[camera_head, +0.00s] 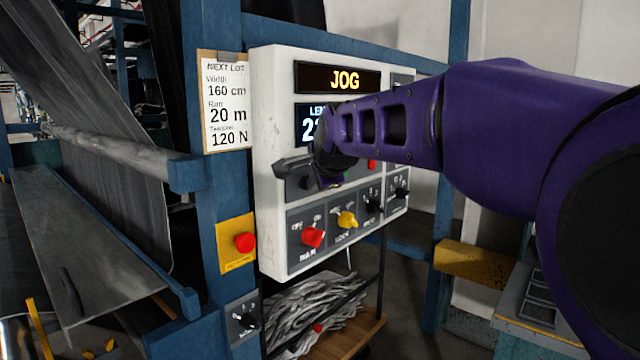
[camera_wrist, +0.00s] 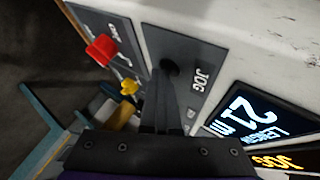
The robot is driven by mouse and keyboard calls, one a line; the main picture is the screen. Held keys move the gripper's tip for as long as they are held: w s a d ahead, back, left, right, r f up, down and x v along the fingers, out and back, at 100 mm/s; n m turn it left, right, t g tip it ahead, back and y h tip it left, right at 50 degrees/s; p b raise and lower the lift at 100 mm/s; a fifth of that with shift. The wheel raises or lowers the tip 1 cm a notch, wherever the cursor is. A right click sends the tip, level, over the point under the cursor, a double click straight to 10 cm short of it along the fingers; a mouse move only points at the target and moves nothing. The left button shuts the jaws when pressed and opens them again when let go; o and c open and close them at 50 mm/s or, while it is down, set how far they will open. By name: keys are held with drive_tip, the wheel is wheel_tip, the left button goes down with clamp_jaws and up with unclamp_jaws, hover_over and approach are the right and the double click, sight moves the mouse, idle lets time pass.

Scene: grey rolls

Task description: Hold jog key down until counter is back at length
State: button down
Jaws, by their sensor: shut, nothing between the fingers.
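The white control panel (camera_head: 265,160) is on a blue frame post. Its top display (camera_head: 345,78) reads JOG in amber. The length counter (camera_head: 308,112) is partly hidden by my arm; in the wrist view the counter (camera_wrist: 247,120) reads 21 m. The dark round jog key (camera_wrist: 171,68) sits beside the JOG label. My gripper (camera_wrist: 161,78) is shut and empty, its fingertips at the key's edge. I cannot tell whether they touch it or whether it is pressed. In the head view my gripper (camera_head: 322,182) covers the key.
Below the key are a red knob (camera_head: 312,237), a yellow knob (camera_head: 347,219) and black switches. A red button on a yellow plate (camera_head: 234,255) is at the lower left.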

drive_tip(key=shift+s+d, duration=0.1)
drive_tip(key=shift+s+d+b, duration=0.4)
drive_tip(key=shift+d, duration=0.15)
